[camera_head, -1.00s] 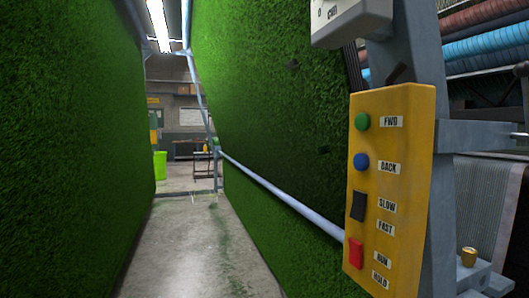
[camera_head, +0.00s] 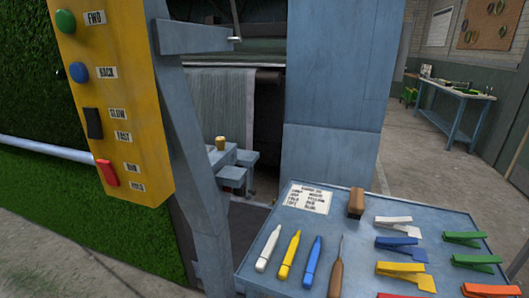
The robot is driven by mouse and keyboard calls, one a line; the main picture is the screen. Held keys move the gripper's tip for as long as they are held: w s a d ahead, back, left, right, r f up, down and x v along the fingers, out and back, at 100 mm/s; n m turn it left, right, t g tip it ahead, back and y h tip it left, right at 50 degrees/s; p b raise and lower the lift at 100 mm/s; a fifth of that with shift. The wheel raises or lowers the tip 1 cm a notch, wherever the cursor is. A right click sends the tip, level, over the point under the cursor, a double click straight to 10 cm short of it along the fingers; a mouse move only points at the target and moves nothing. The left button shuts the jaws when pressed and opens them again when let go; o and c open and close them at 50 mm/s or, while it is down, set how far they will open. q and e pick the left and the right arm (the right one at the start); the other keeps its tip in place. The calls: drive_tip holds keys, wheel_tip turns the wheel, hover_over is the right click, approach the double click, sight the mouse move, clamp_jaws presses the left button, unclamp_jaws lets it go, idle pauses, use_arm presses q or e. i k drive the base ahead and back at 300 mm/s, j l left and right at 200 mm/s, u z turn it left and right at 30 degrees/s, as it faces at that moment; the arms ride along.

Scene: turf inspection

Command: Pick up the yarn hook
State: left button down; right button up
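A thin tool with a brown wooden handle and a slim metal shaft, which looks like the yarn hook (camera_head: 336,276), lies on the blue-grey tray table (camera_head: 262,262) at the bottom of the head view. Its shaft points away from me. The lower end of its handle is near the picture's bottom edge. The shape of its tip is too small to tell. Neither of my grippers is in view.
White, yellow and blue markers (camera_head: 312,262) lie left of the hook. A brown block (camera_head: 356,203) and a printed card (camera_head: 307,198) are behind it. Several coloured clips (camera_head: 401,247) lie right. A yellow control panel (camera_head: 125,110) stands left. Floor is open behind, towards a workbench (camera_head: 455,92).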

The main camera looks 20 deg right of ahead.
sight(336, 282)
drive_tip(key=z, duration=1.25)
drive_tip(key=l, duration=0.1)
